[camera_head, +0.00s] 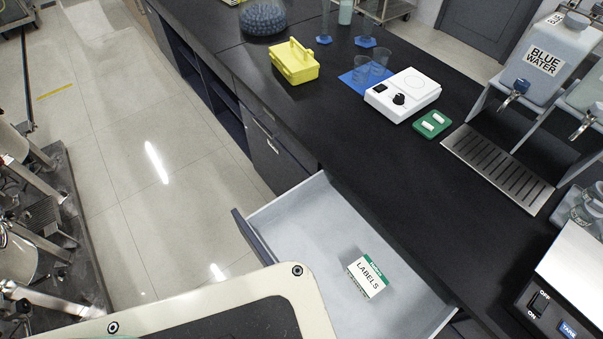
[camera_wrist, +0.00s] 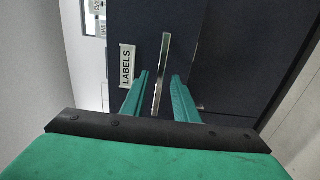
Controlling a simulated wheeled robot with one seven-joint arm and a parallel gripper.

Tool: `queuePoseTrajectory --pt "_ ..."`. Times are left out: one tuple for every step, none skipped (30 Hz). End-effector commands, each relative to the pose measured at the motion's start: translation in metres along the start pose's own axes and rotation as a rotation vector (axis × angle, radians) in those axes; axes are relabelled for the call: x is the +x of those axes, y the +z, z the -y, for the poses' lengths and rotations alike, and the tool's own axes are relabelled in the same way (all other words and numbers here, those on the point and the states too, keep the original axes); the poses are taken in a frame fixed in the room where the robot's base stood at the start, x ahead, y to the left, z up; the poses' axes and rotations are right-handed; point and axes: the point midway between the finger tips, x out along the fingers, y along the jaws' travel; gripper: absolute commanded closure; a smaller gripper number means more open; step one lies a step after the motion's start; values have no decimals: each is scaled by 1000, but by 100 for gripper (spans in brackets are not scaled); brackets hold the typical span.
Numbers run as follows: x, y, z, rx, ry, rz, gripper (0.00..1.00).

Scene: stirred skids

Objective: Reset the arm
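My gripper (camera_wrist: 160,80) shows in the wrist view with its two green fingers apart. A vertical metal drawer handle (camera_wrist: 162,70) appears between the fingertips; I cannot tell how far beyond or between them it is. A dark drawer front (camera_wrist: 215,50) with a white "LABELS" tag (camera_wrist: 127,66) fills the background. In the head view my gripper is out of sight. There the grey drawer (camera_head: 300,225) stands pulled open below the black bench, with a white and green "LABELS" box (camera_head: 367,277) lying in it.
The black bench (camera_head: 345,135) carries a yellow case (camera_head: 294,62), a white stirrer (camera_head: 403,95), a drip tray (camera_head: 497,168) and a "BLUE WATER" tank (camera_head: 546,60). A machine (camera_head: 30,210) stands at the left. The tiled floor (camera_head: 130,150) between is clear.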

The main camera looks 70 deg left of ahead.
Motion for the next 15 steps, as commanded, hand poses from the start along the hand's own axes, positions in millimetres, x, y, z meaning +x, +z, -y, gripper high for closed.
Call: queuePoseTrajectory --pt "4 0 0 1 1 0 73" --pt "5 0 0 1 0 0 73" --pt "7 0 0 1 0 0 73" --pt "8 0 0 1 0 1 73" --pt "8 0 0 1 0 2 73" --pt "8 0 0 1 -1 2 73" --pt "9 0 0 1 -1 2 73" --pt "8 0 0 1 -1 1 73" --pt "8 0 0 1 -1 0 73" --pt "8 0 0 1 -1 0 73" --pt "8 0 0 1 -1 0 73" --pt "8 0 0 0 -1 0 73" --pt "8 0 0 0 -1 1 73" --pt "8 0 0 0 -1 2 73" --pt "8 0 0 0 -1 4 73"
